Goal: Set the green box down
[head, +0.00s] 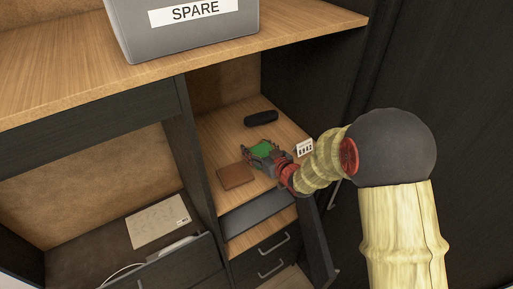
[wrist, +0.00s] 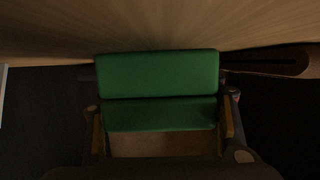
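The green box (head: 262,149) is in the open compartment on the right side of the vanity, over the wooden shelf (head: 214,131). My gripper (head: 264,157) reaches in from the right and has its fingers around the box. In the wrist view the green box (wrist: 157,75) fills the middle, with a finger of my gripper (wrist: 163,122) close against each side. I cannot tell whether its underside touches the shelf.
A black oblong case (head: 261,117) lies behind the box and a brown wallet-like item (head: 235,176) in front. A small white sign (head: 304,147) stands at right. A grey SPARE bin (head: 185,36) sits on the counter above. Vertical panels bound the compartment.

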